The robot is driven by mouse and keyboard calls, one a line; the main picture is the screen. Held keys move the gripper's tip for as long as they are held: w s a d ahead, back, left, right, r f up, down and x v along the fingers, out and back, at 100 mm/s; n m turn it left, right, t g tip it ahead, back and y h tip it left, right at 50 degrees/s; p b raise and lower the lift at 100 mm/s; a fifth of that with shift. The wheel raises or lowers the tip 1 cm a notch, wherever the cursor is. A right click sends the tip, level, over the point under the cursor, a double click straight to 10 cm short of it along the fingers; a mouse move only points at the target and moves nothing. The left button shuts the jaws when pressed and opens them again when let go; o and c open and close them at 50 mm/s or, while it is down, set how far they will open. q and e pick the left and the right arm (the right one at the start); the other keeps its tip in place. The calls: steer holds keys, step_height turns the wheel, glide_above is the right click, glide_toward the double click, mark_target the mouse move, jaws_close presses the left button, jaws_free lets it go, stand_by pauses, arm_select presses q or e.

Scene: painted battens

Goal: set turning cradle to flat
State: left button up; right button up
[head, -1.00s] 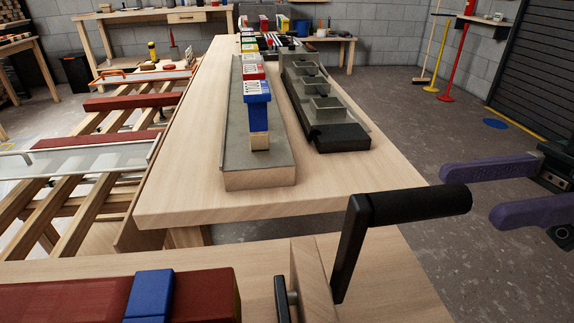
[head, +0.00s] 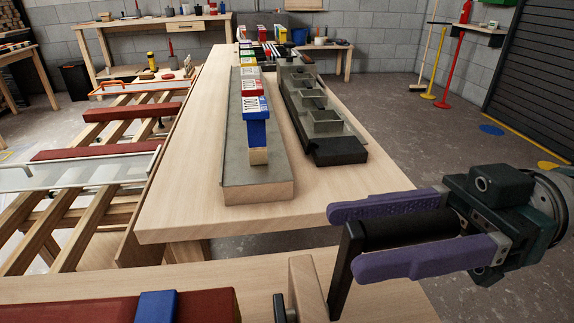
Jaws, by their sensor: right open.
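The turning cradle's crank has a black arm (head: 344,268) and a black cylindrical handle (head: 408,229), beside a wooden upright (head: 306,288) at the lower middle of the head view. A dark red batten (head: 205,303) with a blue band (head: 155,306) lies at the lower left, cut off by the picture edge. My right gripper (head: 345,240) has purple fingers, open, one on the far side and one on the near side of the handle. I cannot tell whether they touch it. My left gripper is not in view.
A rack (head: 75,205) with red battens stands left.

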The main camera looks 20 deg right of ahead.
jaws_close()
stand_by(1.3)
